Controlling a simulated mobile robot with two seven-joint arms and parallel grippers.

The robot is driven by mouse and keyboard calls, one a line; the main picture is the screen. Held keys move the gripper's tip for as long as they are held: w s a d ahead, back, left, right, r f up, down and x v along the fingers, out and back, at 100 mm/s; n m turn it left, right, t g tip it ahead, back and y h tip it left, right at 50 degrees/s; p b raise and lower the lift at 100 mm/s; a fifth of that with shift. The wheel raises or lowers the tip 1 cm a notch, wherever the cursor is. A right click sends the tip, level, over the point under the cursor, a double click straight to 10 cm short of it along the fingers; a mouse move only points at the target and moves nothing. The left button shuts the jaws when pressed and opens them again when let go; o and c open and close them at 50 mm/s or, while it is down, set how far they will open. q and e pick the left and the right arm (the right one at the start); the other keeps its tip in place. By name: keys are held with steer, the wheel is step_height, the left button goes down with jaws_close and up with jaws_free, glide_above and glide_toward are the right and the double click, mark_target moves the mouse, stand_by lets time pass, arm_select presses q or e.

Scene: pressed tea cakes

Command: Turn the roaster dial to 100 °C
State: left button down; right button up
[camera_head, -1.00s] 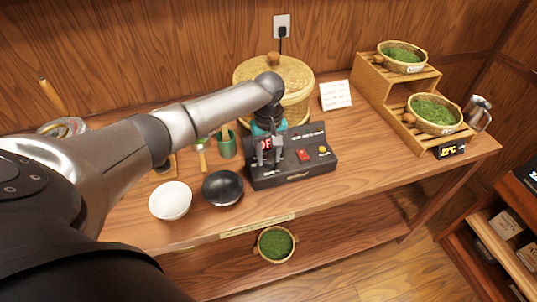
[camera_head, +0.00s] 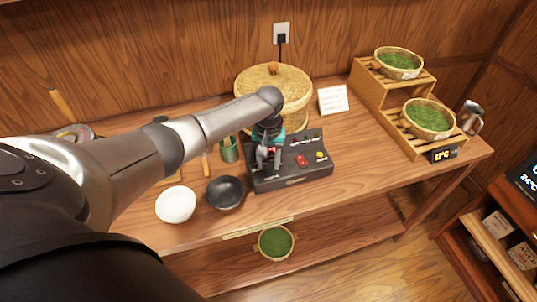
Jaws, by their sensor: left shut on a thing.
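The roaster's black control box (camera_head: 292,178) stands on the wooden table, with a red switch (camera_head: 301,160) and a yellow knob or lamp (camera_head: 320,155) on its top. The woven roaster basket with its lid (camera_head: 275,82) stands behind it. My left gripper (camera_head: 267,164) reaches down over the left part of the box and is shut on the dial there. The gripper hides the dial and most of the display, so I cannot read the setting. My right gripper is not in view.
A white bowl (camera_head: 175,204) and a black bowl (camera_head: 225,192) stand left of the box. A green cup (camera_head: 228,150) stands behind them. A wooden rack (camera_head: 387,105) with baskets of green leaves is at the right. A white card (camera_head: 332,98) stands behind the box.

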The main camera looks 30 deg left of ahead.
arm_select(q)
steer(key=m+p, duration=0.1)
steer(key=m, duration=0.1)
steer(key=shift+r+m, duration=0.1)
steer(key=shift+m, duration=0.3)
steer(key=m+p, duration=0.1)
steer(key=m, duration=0.1)
steer(key=shift+m, duration=0.4)
steer(key=m, duration=0.3)
steer(key=shift+p, duration=0.4)
steer(key=shift+m, duration=1.6)
steer(key=shift+w, duration=0.1)
steer(key=shift+c, duration=2.1)
jaws_free()
